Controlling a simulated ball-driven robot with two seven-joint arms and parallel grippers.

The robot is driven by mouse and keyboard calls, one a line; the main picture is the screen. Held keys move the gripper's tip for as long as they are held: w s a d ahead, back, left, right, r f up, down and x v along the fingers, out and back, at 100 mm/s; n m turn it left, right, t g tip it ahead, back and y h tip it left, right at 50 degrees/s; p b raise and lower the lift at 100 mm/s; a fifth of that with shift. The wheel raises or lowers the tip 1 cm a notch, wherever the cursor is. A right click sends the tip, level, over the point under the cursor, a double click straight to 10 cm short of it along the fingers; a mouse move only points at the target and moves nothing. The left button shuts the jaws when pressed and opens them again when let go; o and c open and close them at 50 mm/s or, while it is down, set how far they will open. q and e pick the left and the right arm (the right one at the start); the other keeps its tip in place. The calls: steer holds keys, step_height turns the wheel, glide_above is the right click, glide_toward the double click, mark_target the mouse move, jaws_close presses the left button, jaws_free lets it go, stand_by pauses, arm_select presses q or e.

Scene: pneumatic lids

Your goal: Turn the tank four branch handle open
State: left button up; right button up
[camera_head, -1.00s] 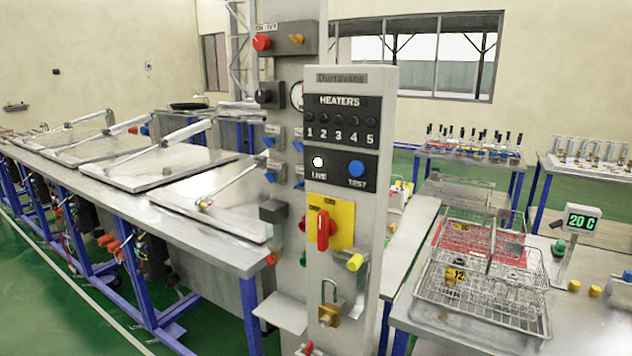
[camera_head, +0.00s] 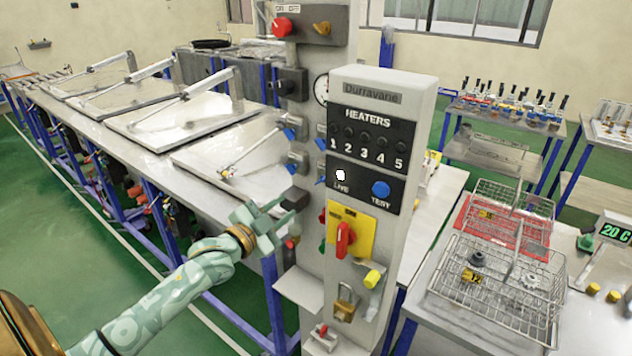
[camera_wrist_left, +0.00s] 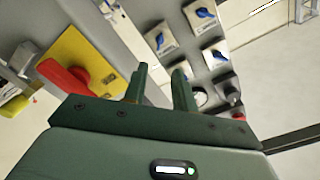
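My right gripper is not in view.
The heater panel (camera_head: 366,150) stands close by, with a red rotary switch (camera_head: 345,240) on a yellow plate and a padlock (camera_head: 345,302) below. A dark block (camera_head: 295,198) juts out near my left fingers. Lidded tanks (camera_head: 180,109) line the left; wire baskets (camera_head: 500,275) stand right.

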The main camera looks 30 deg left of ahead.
mark_target(318, 182)
arm_select(q)
steer(key=w, duration=0.9)
steer(key=w+d, duration=0.1)
steer(key=w, duration=0.3)
steer(key=shift+w+d, duration=0.1)
steer(key=shift+w, duration=0.05)
jaws_close()
